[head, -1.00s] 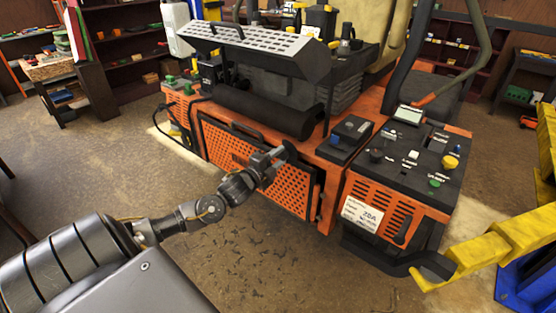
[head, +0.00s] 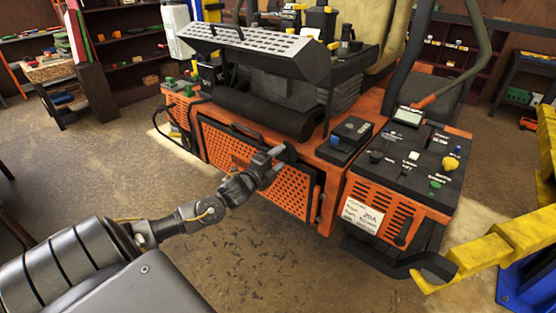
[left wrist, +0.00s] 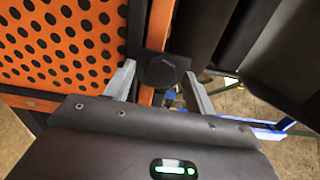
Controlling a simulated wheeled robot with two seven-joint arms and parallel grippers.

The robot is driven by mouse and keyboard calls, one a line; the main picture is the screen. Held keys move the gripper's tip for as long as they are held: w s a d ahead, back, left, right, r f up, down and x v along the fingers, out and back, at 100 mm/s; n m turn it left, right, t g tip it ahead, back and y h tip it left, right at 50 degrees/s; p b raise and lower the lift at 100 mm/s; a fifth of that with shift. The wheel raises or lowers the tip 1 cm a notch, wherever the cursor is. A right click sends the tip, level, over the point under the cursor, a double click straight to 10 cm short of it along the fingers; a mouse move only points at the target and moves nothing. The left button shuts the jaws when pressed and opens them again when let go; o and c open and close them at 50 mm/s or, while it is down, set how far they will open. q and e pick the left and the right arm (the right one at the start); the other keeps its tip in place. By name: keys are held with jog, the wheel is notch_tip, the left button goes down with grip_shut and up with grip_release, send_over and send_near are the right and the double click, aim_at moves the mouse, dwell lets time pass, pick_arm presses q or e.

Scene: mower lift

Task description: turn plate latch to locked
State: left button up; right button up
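The plate is an orange perforated panel (head: 288,190) on the front of the mower; it also fills the upper left of the left wrist view (left wrist: 60,45). A dark latch knob (left wrist: 161,72) sits by the panel's edge, on an orange strip. In the head view the knob (head: 290,150) is partly hidden by my gripper. My left gripper (head: 277,160) is at the knob. In the left wrist view its two fingers (left wrist: 158,74) are apart, one on each side of the knob; I cannot tell whether they touch it. My right gripper is not in view.
A black roller (head: 265,114) and a slotted hood (head: 255,45) overhang the panel. A control box (head: 410,165) stands to the right, with a yellow arm (head: 500,245) beyond it. The floor (head: 270,260) in front of the mower is clear.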

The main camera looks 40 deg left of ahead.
pick_arm(q)
jog(key=shift+s+f, duration=0.15)
jog(key=shift+s, duration=0.35)
jog(key=s+b, duration=0.3)
jog(key=s, duration=0.7)
jog(key=shift+w+d, duration=0.1)
jog(key=shift+d, duration=0.05)
